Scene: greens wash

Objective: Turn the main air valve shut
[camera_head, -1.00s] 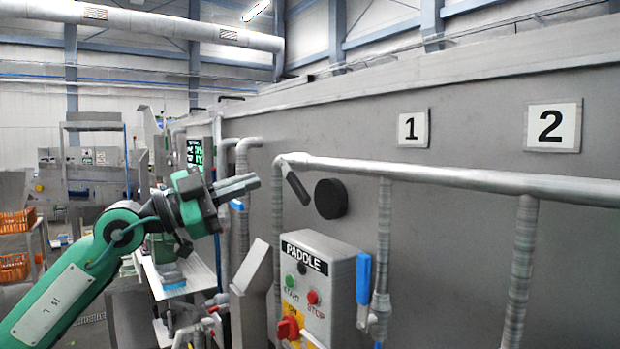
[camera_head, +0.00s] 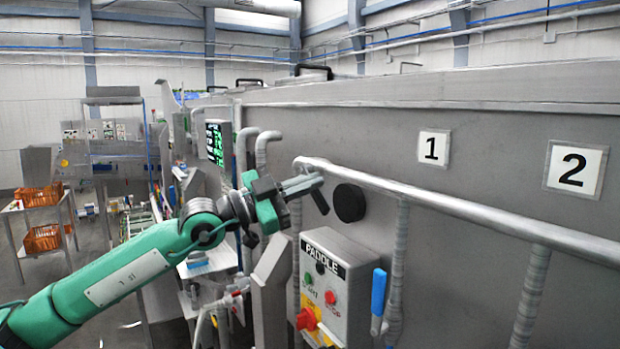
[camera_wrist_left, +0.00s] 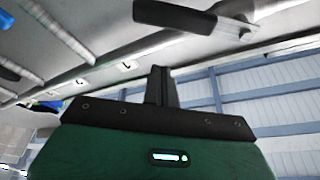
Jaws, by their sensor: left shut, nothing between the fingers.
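My left gripper (camera_head: 314,184) is shut and empty, at the upper left end of the grey pipe rail. A dark lever handle (camera_head: 320,203) hangs at that pipe end, right by my fingertips and partly behind them. I cannot tell whether they touch. In the left wrist view the dark lever (camera_wrist_left: 178,15) with its metal bracket lies beyond my closed fingers (camera_wrist_left: 161,85), with a visible gap in the picture. A blue lever handle (camera_head: 378,291) stands upright on a vertical pipe beside the control box. No label shows which lever is the main air valve. My right gripper is not in view.
The PADDLE control box (camera_head: 335,285), with green and red buttons and a red knob, is below the gripper. A round black knob (camera_head: 349,203) is on the tank wall just right of the lever. The pipe rail (camera_head: 440,202) runs to the right.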

